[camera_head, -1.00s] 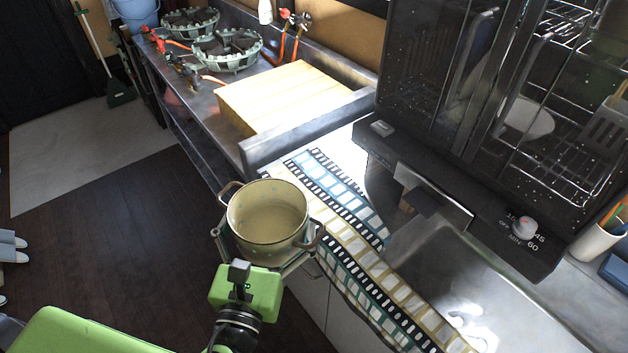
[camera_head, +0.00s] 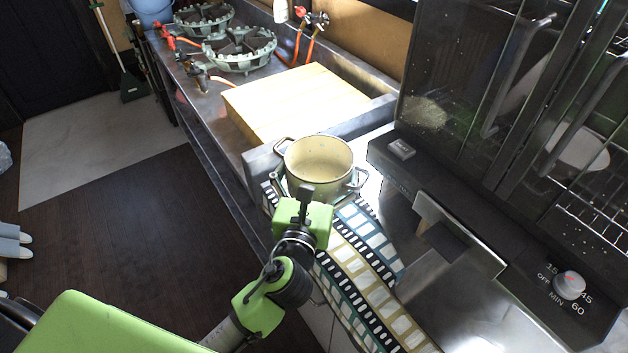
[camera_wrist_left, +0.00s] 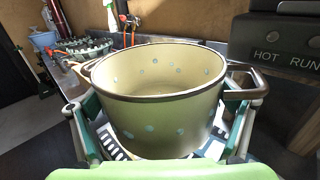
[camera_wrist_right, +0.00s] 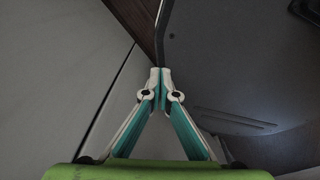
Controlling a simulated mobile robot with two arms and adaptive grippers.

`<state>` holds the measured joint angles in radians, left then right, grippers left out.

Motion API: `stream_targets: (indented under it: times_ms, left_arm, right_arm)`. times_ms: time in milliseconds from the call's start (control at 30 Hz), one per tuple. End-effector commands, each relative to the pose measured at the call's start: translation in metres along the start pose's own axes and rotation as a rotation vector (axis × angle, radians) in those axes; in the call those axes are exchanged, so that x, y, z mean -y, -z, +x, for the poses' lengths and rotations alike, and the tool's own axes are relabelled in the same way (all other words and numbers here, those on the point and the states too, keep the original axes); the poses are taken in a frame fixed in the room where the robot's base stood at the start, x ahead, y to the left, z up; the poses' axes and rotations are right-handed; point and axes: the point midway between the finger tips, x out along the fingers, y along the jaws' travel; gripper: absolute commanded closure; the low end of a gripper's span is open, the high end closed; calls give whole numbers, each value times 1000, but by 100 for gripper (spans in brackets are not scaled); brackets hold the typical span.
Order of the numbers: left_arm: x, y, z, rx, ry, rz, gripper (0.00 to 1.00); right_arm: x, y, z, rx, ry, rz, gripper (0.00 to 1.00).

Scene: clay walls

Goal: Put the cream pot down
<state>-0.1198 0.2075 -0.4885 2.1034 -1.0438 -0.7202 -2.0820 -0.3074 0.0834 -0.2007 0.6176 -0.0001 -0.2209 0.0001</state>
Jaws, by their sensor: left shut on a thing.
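The cream pot (camera_head: 318,158) is upright, with brown rim and two handles, over the counter by the patterned cloth (camera_head: 362,262). It fills the left wrist view (camera_wrist_left: 160,105). My left gripper (camera_wrist_left: 165,135) is shut around the pot, one finger on each side. In the head view the left gripper (camera_head: 310,190) is at the pot's near side, its fingers mostly hidden. I cannot tell whether the pot's base touches the cloth or counter. My right gripper (camera_wrist_right: 161,75) shows only in its own wrist view, fingertips together, with nothing between them.
A wooden board (camera_head: 290,102) lies just behind the pot, beyond a raised metal edge. Gas burners (camera_head: 240,48) stand farther back. A black oven-like cabinet (camera_head: 500,130) with a dial (camera_head: 569,285) stands close on the right.

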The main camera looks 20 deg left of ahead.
Motion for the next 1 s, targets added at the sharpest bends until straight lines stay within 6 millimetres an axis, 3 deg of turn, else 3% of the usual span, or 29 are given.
stream_targets:
  times_ms: [100, 333, 567, 800, 1000]
  left_arm:
    - [-10, 18, 21, 6, 0, 3, 43]
    - [-21, 47, 43, 7, 1, -1, 43]
    - [-26, 59, 53, 8, 0, 0, 43]
    - [-27, 90, 55, 5, 0, -1, 43]
    - [-26, 91, 55, 8, 1, -1, 43]
  right_arm:
    - [3, 2, 6, -3, 3, 1, 100]
    - [7, 7, 15, -10, 7, 2, 100]
    - [6, 8, 19, -13, 6, 2, 100]
    - [4, 7, 32, -13, 4, 2, 100]
    - [1, 6, 32, -12, 0, 1, 100]
